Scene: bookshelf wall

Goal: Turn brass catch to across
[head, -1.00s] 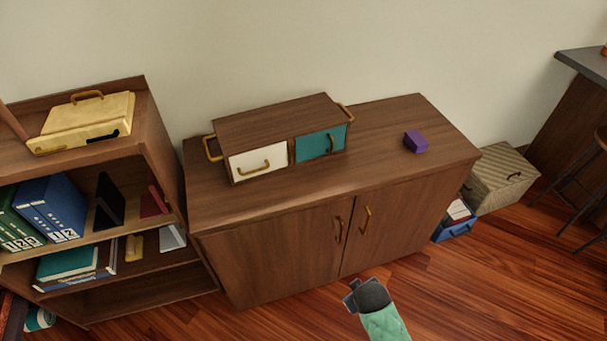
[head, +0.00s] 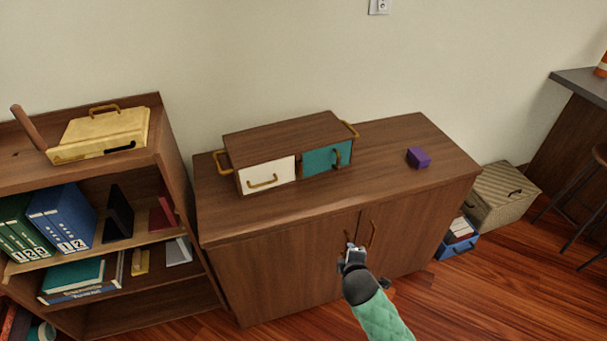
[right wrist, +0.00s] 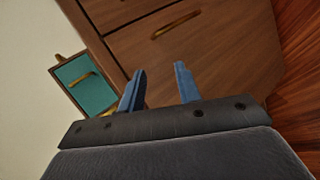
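A wooden box (head: 285,132) with a white drawer (head: 266,174) and a teal front (head: 327,158) stands on the low cabinet. I cannot tell for sure which brass piece is the catch. The teal front also shows at left in the right wrist view (right wrist: 93,95), with a brass piece at its lower edge (right wrist: 107,113). My right gripper (head: 352,250) is in front of the cabinet doors, below the box and near the door handles. Its fingers (right wrist: 157,85) are apart and empty. My left gripper is not in view.
The low cabinet (head: 280,250) has two brass door handles. A purple block (head: 418,157) sits on its top at right. A bookshelf (head: 180,190) with binders stands at left. A woven box (head: 503,195) and a blue bin (head: 457,245) are at right.

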